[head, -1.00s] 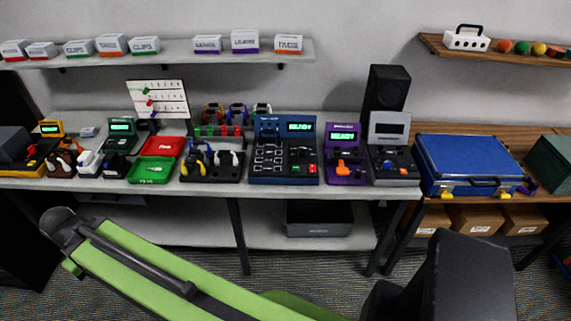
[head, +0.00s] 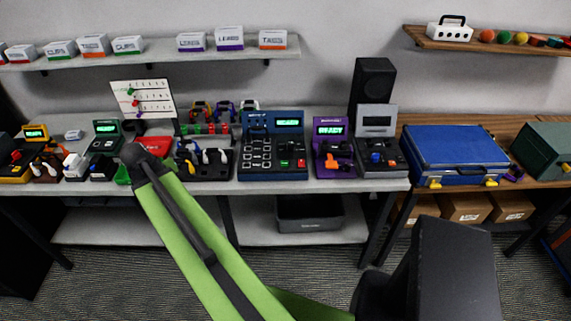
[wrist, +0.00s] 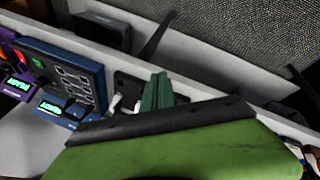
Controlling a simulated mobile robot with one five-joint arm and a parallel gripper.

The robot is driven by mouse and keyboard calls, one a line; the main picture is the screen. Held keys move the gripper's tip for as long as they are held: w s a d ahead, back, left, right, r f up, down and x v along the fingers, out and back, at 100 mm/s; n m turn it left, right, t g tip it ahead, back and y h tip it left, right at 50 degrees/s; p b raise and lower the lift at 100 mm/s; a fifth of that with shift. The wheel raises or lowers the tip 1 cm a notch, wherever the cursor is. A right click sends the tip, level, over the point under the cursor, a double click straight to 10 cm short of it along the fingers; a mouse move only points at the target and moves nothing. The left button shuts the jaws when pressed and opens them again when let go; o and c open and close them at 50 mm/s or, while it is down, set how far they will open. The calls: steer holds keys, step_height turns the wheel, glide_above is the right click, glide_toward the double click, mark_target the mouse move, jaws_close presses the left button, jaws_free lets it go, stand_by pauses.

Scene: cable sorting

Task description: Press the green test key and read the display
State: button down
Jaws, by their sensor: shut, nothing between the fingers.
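The blue tester (head: 258,171) stands on the bench, its display (head: 289,122) lit with green text that looks like READY. Its green key (head: 284,163) sits left of a red key (head: 301,163). In the wrist view, the tester (wrist: 78,65) appears upside down at left, with the green key (wrist: 38,62) and lit display (wrist: 50,107). My gripper (wrist: 157,88) shows there as dark green fingers, shut and empty. It is to the picture right of the tester, apart from the green key. In the head view I cannot make out the gripper.
A purple tester (head: 333,150) and a grey-topped device (head: 380,150) stand right of the blue tester. A black holder (head: 212,170) with yellow and white plugs stands left of it. A blue case (head: 450,155) lies farther right. My green arm crosses the front.

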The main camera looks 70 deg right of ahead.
steer(key=s+d+r+m+g+h, duration=0.1)
steer(key=s+d+m, duration=0.1)
steer(key=s+d, duration=0.45)
steer(key=s+d+r+m+h, duration=0.1)
steer(key=s+d, duration=0.3)
steer(key=d, duration=0.6)
step_height(320, 180, up, 3)
steer(key=m+g+h, duration=0.2)
steer(key=m+g, duration=0.1)
steer(key=m, duration=0.1)
glide_above(283, 164)
steer(key=shift+a+r, duration=0.1)
step_height(283, 164, down, 9)
steer(key=b, duration=0.9)
steer(key=shift+r, duration=0.1)
steer(key=shift+f+b, duration=0.4)
steer(key=shift+f, duration=0.05)
